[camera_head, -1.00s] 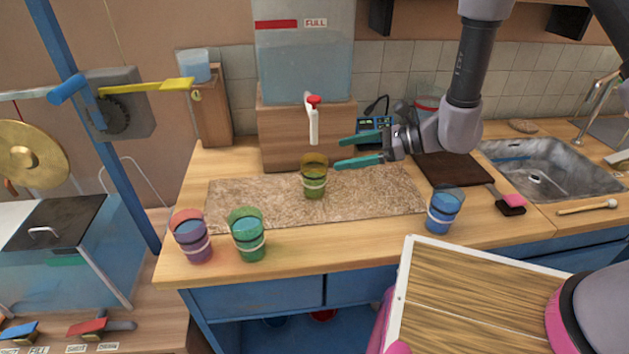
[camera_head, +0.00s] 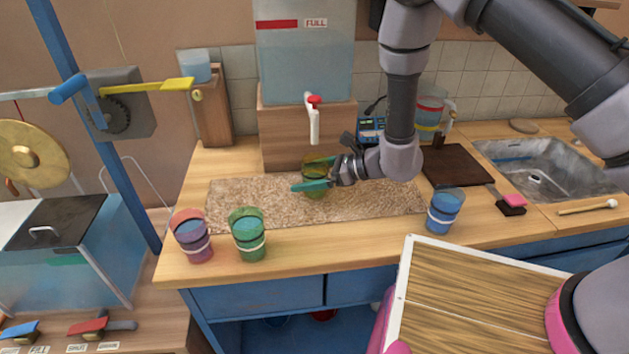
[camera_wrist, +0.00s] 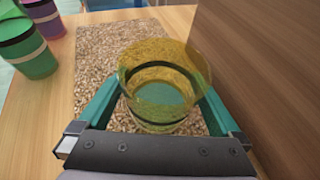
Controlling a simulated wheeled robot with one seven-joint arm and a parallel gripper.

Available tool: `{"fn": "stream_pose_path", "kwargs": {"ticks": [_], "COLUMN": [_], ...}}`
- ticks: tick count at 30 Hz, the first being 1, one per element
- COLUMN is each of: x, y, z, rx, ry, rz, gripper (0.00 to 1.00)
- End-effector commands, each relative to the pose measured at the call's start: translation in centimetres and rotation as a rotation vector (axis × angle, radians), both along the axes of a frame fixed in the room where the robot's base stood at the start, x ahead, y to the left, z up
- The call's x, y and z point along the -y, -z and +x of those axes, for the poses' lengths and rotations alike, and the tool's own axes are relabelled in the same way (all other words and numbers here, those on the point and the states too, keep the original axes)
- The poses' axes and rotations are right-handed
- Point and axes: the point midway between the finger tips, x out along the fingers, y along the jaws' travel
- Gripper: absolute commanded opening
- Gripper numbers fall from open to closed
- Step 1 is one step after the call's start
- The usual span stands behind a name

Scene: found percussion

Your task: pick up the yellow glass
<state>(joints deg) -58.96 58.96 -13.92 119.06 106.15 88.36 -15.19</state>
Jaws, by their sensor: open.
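The yellow glass (camera_head: 314,188) stands upright on the speckled mat, below the red-topped tap, and my gripper partly hides it in the head view. In the wrist view the yellow glass (camera_wrist: 165,85) is see-through, with a dark band and a blue-green patch inside. My gripper (camera_head: 315,174) is open, with teal fingers. In the wrist view one finger of my gripper (camera_wrist: 160,105) lies on each side of the glass, so it is between them. I cannot tell whether either finger touches it.
A purple-red glass (camera_head: 192,240) and a green glass (camera_head: 247,238) stand at the counter's front left. A blue glass (camera_head: 444,212) stands right of the speckled mat (camera_head: 240,195). The tank (camera_head: 305,70) on its wooden stand (camera_head: 285,140) rises close behind.

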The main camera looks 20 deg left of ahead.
Motion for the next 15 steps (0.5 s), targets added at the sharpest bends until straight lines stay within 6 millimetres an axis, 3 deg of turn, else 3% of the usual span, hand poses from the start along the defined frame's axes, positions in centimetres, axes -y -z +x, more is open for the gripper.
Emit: {"fn": "stream_pose_path", "kwargs": {"ticks": [10,15], "x": [-0.95,-0.93], "y": [0.38,0.38], "z": [-0.09,-0.08], "rx": [-0.001,-0.001], "ry": [0.001,0.001], "rz": [0.0,0.0], "gripper": [1.0,0.35]}}
